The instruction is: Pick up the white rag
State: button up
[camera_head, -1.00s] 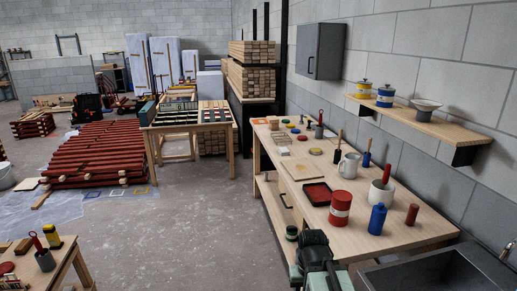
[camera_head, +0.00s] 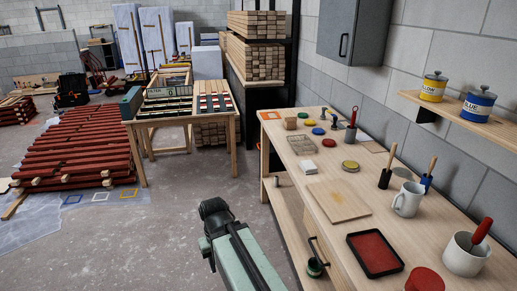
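A small white folded piece, which looks like the white rag (camera_head: 308,167), lies flat on the wooden workbench (camera_head: 335,244). It is near the bench's left edge, behind a square wooden board. My green and black arm shows at the bottom centre, left of the bench and apart from the white piece. No gripper fingers show.
A wooden board (camera_head: 338,201), a red paint tray (camera_head: 375,254), a white mug (camera_head: 408,199) and a white pot (camera_head: 466,254) stand on the bench. A shelf (camera_head: 498,125) is on the right wall. Red battens (camera_head: 75,155) are stacked left.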

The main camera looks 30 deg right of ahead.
aim_at(308, 166)
jog(key=u, duration=0.45)
jog(key=i, duration=1.75)
jog(key=u, duration=0.05)
jog(key=k, duration=0.6)
jog(key=u, duration=0.1)
